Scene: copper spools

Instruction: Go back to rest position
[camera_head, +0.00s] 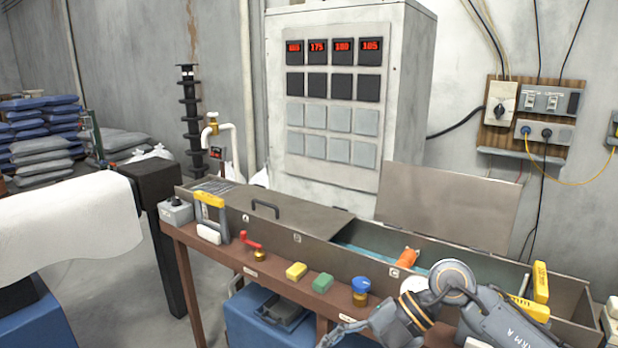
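One arm of mine comes in from the lower right. Its gripper (342,334) is at the bottom edge of the picture, in front of the bench, partly cut off. I cannot tell whether its fingers are open or shut, and I see nothing clearly held in it. My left gripper is not in view. No copper spool can be made out for certain.
A control cabinet (400,90) stands behind. A white roll (70,228) is at left. Floor between roll and bench is partly clear.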

